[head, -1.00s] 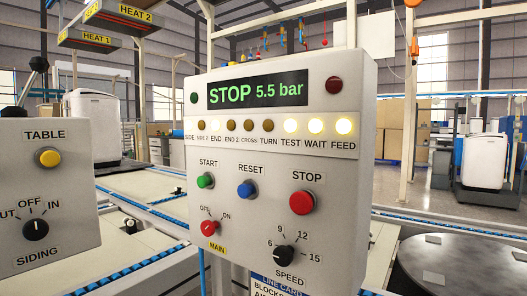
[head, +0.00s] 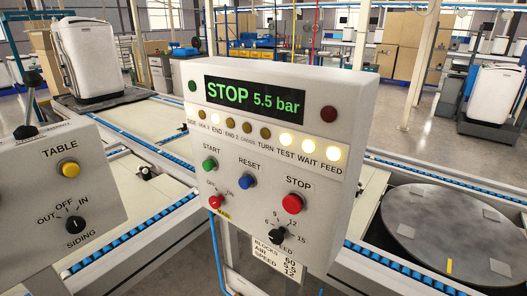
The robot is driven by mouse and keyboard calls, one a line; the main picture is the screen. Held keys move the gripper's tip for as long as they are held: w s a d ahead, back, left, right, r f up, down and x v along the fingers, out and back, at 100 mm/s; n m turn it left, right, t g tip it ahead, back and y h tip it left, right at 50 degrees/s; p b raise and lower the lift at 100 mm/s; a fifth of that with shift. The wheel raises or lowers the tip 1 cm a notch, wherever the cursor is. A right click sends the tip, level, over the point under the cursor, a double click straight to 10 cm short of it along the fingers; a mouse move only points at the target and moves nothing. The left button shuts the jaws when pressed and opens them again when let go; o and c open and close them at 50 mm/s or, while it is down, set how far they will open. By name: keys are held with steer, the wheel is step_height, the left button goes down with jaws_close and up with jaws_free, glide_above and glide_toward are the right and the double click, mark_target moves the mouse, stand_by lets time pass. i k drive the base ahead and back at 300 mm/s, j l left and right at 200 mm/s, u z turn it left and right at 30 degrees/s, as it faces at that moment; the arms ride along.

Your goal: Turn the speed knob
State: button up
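The black speed knob (head: 277,236) sits at the lower right of the white control panel (head: 340,95), with marks 6, 9, 12 and 15 around it. Its pointer is on the left side, near the 6 mark. The panel's display (head: 255,95) reads "STOP 5.5 bar" in green. The TEST, WAIT and FEED lamps are lit. A card (head: 277,262) below the knob, partly hidden by the panel, lists blocks, air and speed, with 12 seemingly beside speed. My gripper is not in view.
Near the knob are the red STOP button (head: 293,204), blue RESET button (head: 247,181), green START button (head: 209,164) and red MAIN switch (head: 215,202). A second box (head: 50,185) stands left. A round turntable (head: 440,225) lies right, with conveyors behind.

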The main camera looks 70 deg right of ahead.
mark_target(276, 236)
steer(key=j+z, duration=1.1)
steer(key=k, duration=0.05)
